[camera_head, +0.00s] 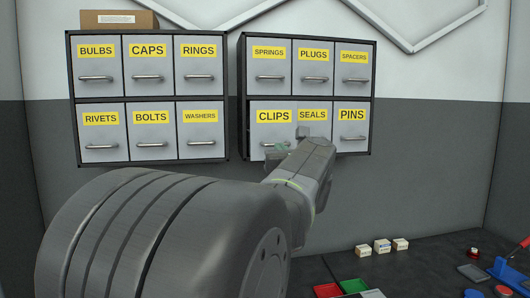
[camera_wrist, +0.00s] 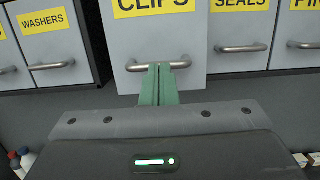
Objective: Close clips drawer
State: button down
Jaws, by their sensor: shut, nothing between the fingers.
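The clips drawer (camera_head: 259,132) is at the lower left of the right-hand cabinet, with a yellow CLIPS label. Its front stands out past the seals drawer (camera_head: 304,128) beside it, so it is partly open. In the wrist view the clips drawer front (camera_wrist: 120,40) hangs nearer than its neighbours. My gripper (camera_head: 281,149) is shut and empty in front of this drawer. In the wrist view its green fingertips (camera_wrist: 159,68) overlap the middle of the bar handle (camera_wrist: 185,65); whether they touch it I cannot tell. My arm hides the lower part of the seals drawer in the head view.
A left-hand cabinet (camera_head: 228,125) with several labelled drawers hangs beside this one, its drawers flush. The pins drawer (camera_head: 352,130) is at the right. A cardboard box (camera_head: 118,20) sits on top of the left cabinet. Small boxes (camera_head: 382,246) and bins (camera_head: 354,286) lie on the bench below.

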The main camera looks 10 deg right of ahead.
aim_at(270, 129)
jog(key=w, duration=0.7)
jog(key=shift+a, duration=0.2)
jog(key=shift+s+r, duration=0.1)
jog(key=shift+r, duration=0.05)
